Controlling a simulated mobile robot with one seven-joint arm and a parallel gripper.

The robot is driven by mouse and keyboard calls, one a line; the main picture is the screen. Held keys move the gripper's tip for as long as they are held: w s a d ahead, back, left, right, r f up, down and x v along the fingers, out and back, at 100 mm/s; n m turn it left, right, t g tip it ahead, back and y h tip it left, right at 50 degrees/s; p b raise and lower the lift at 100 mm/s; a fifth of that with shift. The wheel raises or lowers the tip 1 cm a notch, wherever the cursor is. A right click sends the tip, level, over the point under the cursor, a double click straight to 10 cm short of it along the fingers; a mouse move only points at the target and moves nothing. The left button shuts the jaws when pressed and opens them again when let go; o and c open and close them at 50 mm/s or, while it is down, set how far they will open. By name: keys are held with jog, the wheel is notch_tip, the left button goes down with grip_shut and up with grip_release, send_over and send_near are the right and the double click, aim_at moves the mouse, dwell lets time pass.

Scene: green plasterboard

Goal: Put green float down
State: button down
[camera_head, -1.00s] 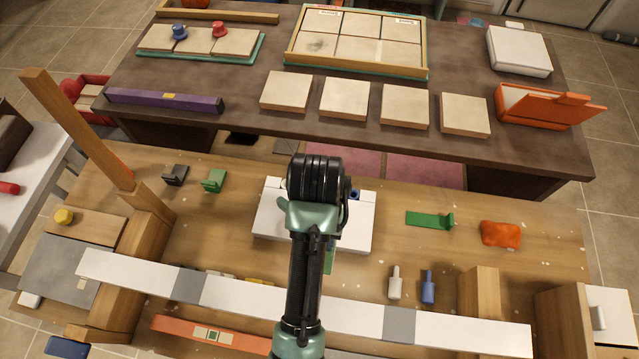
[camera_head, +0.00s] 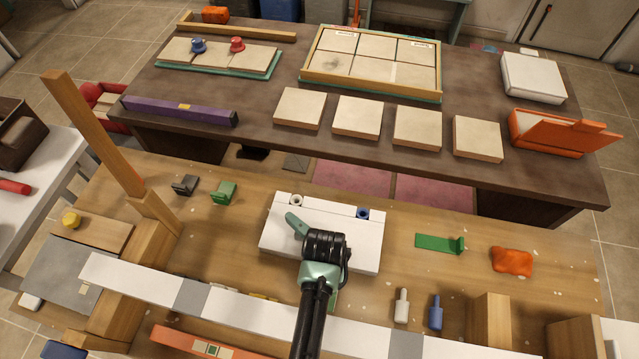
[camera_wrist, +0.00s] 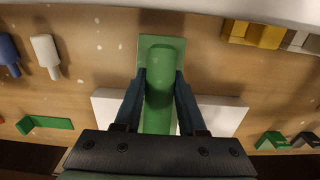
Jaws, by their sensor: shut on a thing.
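The green float (camera_wrist: 160,85) shows in the wrist view as a rounded green handle over a flat green plate. My gripper (camera_wrist: 160,80) has its two dark fingers closed on either side of the handle. In the head view my arm hides the fingertips and most of the float; only a sliver of green (camera_head: 333,299) shows beside the arm. The wooden worktable (camera_head: 400,215) lies below. Whether the float touches it cannot be told.
A white box (camera_head: 285,242) lies close by; it also shows in the wrist view (camera_wrist: 222,115). A long white-grey strip (camera_head: 245,308) spans the front. A green bracket (camera_head: 438,243), orange lump (camera_head: 512,261), and white (camera_head: 401,306) and blue (camera_head: 435,311) handled pieces are at right.

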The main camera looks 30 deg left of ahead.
jog(key=s, duration=0.1)
jog(key=s+d+p, duration=0.1)
jog(key=s, duration=0.1)
jog(key=shift+s+f, duration=0.1)
jog(key=shift+f, duration=0.4)
jog(key=shift+f, duration=0.1)
jog(key=shift+c, duration=2.4)
grip_release()
notch_tip(320, 180, up, 12)
jog(key=shift+p, duration=0.35)
